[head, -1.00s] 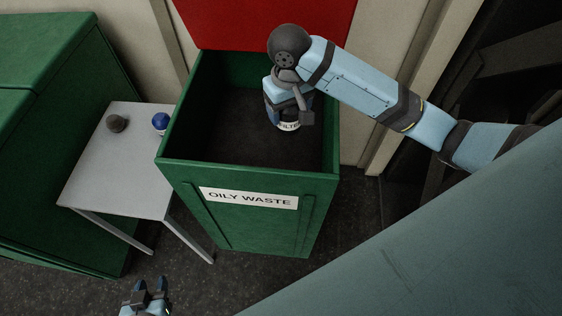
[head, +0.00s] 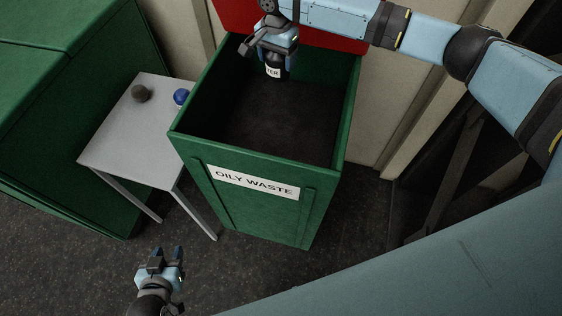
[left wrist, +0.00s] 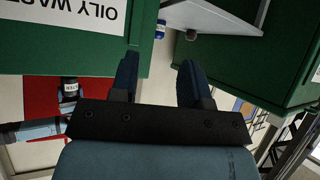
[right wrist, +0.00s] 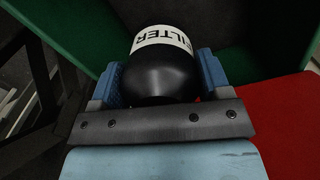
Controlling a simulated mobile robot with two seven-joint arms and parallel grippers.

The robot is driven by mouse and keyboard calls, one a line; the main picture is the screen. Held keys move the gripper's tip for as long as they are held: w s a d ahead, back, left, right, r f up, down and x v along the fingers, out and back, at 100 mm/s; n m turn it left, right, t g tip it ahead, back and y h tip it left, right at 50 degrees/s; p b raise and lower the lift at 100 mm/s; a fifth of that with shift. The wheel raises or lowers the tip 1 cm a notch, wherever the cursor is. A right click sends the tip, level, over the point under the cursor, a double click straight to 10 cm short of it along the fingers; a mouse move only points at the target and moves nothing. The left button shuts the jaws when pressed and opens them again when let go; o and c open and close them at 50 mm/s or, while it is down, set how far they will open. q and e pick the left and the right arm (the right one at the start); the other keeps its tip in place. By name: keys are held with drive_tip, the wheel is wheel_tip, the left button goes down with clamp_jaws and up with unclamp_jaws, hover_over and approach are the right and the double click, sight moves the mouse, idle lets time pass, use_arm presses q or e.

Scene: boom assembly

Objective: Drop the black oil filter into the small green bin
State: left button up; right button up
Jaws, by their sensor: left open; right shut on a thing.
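The black oil filter (head: 273,70) has a white label band with dark lettering. My right gripper (head: 270,50) is shut on it and holds it over the back part of the open green bin (head: 245,160), which is marked OILY WASTE. In the right wrist view the filter (right wrist: 160,75) sits between both fingers. The left wrist view also shows the filter (left wrist: 69,90) at the left. My left gripper (head: 167,253) is open and empty, low in front of the bin; its fingers (left wrist: 155,80) stand apart in its own wrist view.
A small grey table (head: 135,130) left of the bin bears a dark round object (head: 141,94) and a blue one (head: 181,97). A large green container (head: 60,120) stands further left. The bin's red lid (head: 330,40) is up against the wall.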

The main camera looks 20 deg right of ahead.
sight(278, 74)
drive_tip(key=shift+f+b, duration=0.3)
drive_tip(key=shift+f, duration=0.25)
wheel_tip(278, 74, down, 4)
drive_tip(key=b, duration=0.5)
drive_tip(key=shift+f, duration=0.15)
drive_tip(key=shift+f+b, duration=0.15)
drive_tip(key=shift+b, duration=0.3)
drive_tip(key=o, duration=1)
drive_tip(key=shift+s, duration=0.1)
use_arm(q)
drive_tip(key=shift+m+h, duration=0.3)
drive_tip(key=f, duration=0.2)
drive_tip(key=d+f, duration=0.1)
drive_tip(key=f, duration=0.2)
drive_tip(key=shift+s+f, duration=0.1)
drive_tip(key=shift+f, duration=0.1)
use_arm(e)
drive_tip(key=shift+o, duration=0.8)
